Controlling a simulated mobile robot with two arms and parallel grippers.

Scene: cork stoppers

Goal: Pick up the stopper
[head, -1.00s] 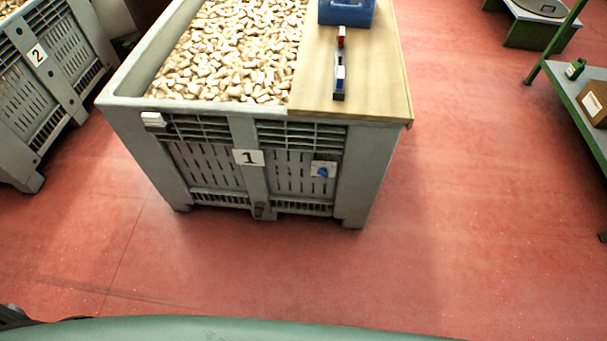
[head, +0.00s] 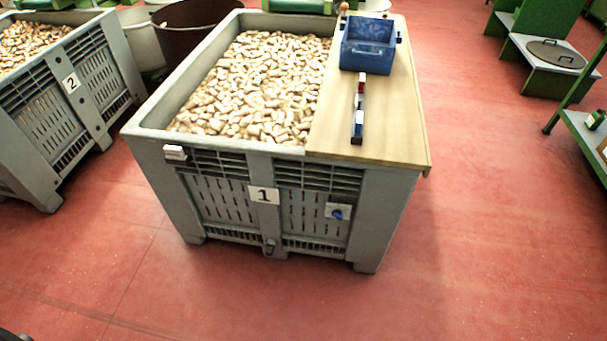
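A heap of pale cork stoppers (head: 262,85) fills the open left part of the grey crate marked 1 (head: 178,200). No single stopper stands apart clearly. The stoppers lie below the level of the crate's rim. Neither of my grippers shows in the head view, so their state is hidden.
A wooden board (head: 390,135) covers the crate's right side and bears a blue bin (head: 367,57) and a narrow rack (head: 358,118) with red and blue pieces. Crate 2 (head: 42,120) stands at left. Green shelving (head: 578,122) stands at right. Red floor (head: 490,240) is clear in front.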

